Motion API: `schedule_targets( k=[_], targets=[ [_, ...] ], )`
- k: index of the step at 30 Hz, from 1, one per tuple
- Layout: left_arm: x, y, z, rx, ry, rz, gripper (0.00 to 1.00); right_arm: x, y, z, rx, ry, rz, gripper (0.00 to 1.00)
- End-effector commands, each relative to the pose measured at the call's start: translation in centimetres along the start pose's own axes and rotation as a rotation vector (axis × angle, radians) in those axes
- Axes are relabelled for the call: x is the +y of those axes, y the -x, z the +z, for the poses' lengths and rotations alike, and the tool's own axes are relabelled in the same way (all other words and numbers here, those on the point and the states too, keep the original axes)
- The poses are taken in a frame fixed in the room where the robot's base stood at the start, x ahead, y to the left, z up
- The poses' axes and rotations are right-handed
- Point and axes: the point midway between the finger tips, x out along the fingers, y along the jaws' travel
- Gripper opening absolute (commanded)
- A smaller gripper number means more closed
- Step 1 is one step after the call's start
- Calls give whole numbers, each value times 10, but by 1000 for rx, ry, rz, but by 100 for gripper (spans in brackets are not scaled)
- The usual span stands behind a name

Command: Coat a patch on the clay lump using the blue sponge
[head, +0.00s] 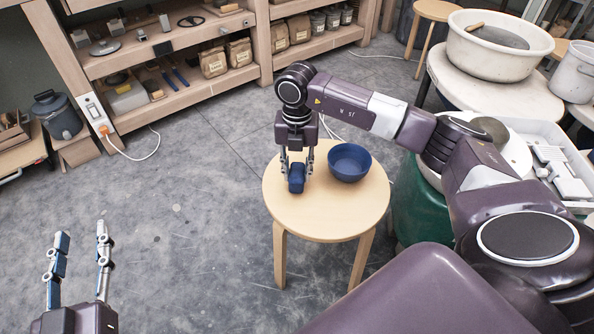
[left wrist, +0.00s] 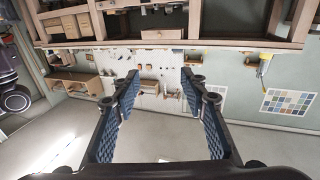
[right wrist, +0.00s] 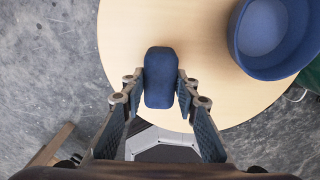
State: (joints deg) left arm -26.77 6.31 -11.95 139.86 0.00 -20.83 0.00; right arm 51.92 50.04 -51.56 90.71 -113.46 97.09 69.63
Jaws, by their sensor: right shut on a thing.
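The blue sponge (head: 297,178) is a small rounded block between the fingertips of my right gripper (head: 297,172), which is shut on it over the round wooden stool (head: 315,219). The right wrist view shows the sponge (right wrist: 159,78) upright between both fingers. I cannot tell whether it touches the stool top. A grey-brown rounded lump (head: 490,130), seemingly the clay lump, sits on a pale round surface at the right, partly hidden behind my right arm. My left gripper (head: 81,240) is open and empty, above the floor at the lower left.
A dark blue bowl (head: 349,163) stands on the stool, right of the sponge. A white basin (head: 500,45) stands on a pale round surface at the upper right. A white tray (head: 560,160) lies at the right. Wooden shelves (head: 170,60) line the back. The floor left of the stool is clear.

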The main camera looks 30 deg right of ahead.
Motion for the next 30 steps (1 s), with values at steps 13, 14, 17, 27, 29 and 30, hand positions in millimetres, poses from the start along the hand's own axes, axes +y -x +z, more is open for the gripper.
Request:
schedule_targets(
  k=[13, 14, 17, 27, 29, 30],
  targets=[
    [-5, 7, 35, -166, -3, -10, 40, 0, 9, 0, 0, 0, 0, 1],
    [-5, 8, 38, -176, -3, -11, 40, 0, 10, 0, 0, 0, 0, 1],
    [-6, 10, 46, -213, -4, -13, 40, 0, 12, 0, 0, 0, 0, 1],
    [-10, 21, 70, -332, -4, -20, 40, 0, 18, 0, 0, 0, 0, 1],
    [-10, 23, 75, -353, -4, -21, 40, 0, 19, 0, 0, 0, 0, 1],
    [-10, 24, 77, -366, -4, -22, 40, 0, 19, 0, 0, 0, 0, 1]
  ],
)
